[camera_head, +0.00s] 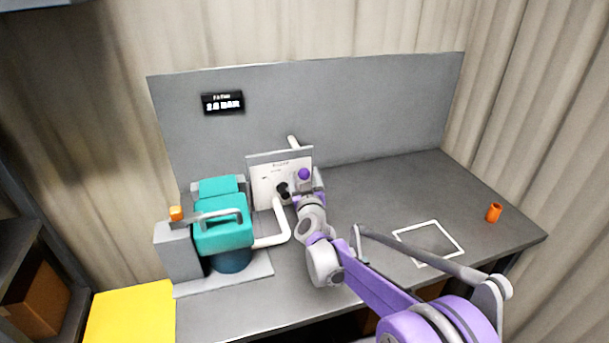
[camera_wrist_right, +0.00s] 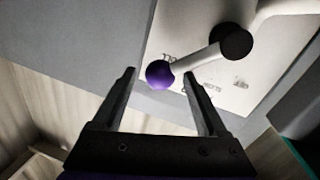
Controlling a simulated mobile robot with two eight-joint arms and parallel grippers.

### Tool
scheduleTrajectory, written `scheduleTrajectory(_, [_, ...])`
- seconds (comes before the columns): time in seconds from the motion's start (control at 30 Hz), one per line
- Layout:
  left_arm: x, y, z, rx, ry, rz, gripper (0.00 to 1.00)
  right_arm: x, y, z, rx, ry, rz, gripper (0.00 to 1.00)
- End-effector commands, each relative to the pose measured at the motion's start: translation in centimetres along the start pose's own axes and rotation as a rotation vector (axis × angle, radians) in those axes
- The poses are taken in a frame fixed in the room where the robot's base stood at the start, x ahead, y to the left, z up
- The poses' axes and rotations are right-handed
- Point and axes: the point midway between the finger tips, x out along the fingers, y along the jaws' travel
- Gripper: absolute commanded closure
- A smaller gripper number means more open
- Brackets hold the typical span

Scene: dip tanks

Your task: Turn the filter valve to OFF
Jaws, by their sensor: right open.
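In the right wrist view the white lever runs from the dark hub (camera_wrist_right: 231,42) to the purple knob (camera_wrist_right: 159,74). My right gripper (camera_head: 307,187) is at the panel; in its wrist view the open fingers (camera_wrist_right: 160,76) have the knob at the gap between their tips, with space on both sides. Panel lettering is too small or partly hidden to read surely. My left gripper is out of view.
A teal pump unit (camera_head: 222,218) with a grey box and white pipe stands left of the panel. A small display (camera_head: 223,103) hangs on the grey back wall. An orange cup (camera_head: 494,212) and white square outline (camera_head: 428,259) are right. A yellow surface (camera_head: 130,314) is front left.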

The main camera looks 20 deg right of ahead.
Motion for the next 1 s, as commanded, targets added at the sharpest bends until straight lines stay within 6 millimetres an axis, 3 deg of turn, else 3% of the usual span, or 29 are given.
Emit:
scheduleTrajectory(0.3, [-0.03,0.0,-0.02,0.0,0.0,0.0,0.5,0.35,0.01,0.03,0.0,0.0,0.0,0.24])
scheduleTrajectory(0.73, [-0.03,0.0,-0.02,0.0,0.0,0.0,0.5,0.32,0.06,0.03,0.0,0.0,0.001,1.0])
scheduleTrajectory(1.0, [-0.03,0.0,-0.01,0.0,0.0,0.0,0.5,0.32,0.1,0.06,-0.002,0.0,0.001,1.0])
